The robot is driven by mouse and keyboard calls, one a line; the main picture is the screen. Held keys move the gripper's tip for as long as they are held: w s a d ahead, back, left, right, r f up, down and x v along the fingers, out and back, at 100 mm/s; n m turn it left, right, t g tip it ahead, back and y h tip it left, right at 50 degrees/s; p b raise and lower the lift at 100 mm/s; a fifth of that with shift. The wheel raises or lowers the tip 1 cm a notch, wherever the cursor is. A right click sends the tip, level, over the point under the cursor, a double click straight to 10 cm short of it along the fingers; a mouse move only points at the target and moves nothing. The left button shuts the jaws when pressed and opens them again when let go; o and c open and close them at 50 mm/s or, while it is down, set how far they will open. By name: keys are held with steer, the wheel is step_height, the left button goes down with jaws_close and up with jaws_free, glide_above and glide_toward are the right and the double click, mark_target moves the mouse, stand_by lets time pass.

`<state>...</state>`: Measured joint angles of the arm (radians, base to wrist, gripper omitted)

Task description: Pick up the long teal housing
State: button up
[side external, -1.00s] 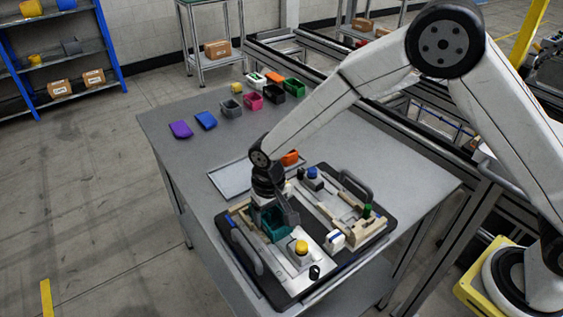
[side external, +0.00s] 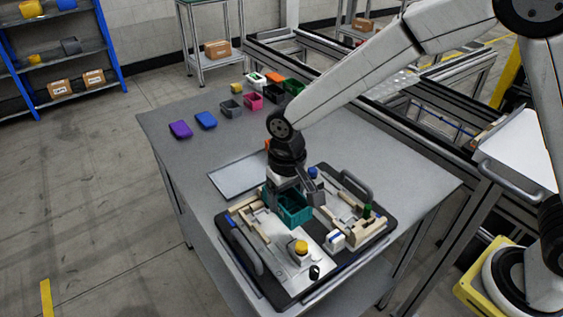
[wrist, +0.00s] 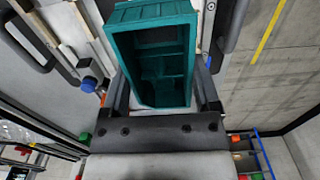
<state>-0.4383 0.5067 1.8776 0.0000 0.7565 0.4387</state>
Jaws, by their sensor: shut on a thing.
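The long teal housing (side external: 291,209) is an open-topped box with inner ribs. My gripper (side external: 294,191) is shut on it, and in the side view it hangs above the pallet fixture (side external: 283,292). In the wrist view the teal housing (wrist: 121,60) sits between the two dark fingers of my gripper (wrist: 162,88), one along each long side. The gap under the housing is hard to judge from these views.
The fixture carries wooden blocks, a yellow knob (side external: 301,246), a blue knob (side external: 313,173), a white block (side external: 335,240) and two black handles. A grey tray (side external: 238,177) lies behind it. Several coloured housings and lids stand at the table's far end.

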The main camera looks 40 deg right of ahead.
steer(key=s+d+r, duration=0.3)
steer(key=s+r, duration=0.1)
steer(key=s, duration=0.5)
steer(key=shift+d+r, duration=0.15)
steer(key=shift+r, duration=0.2)
steer(key=shift+w, duration=0.1)
stand_by(0.4)
steer(key=w+d+f+m, duration=0.1)
steer(key=w+d+m, duration=0.2)
steer(key=w+m, duration=0.7)
steer(key=w+d+f+m, duration=0.1)
steer(key=w+d+m, duration=0.2)
steer(key=w+m, duration=0.7)
steer(key=shift+d+f+m, duration=0.3)
steer(key=shift+f+m, duration=0.05)
steer(key=shift+m, duration=7.65)
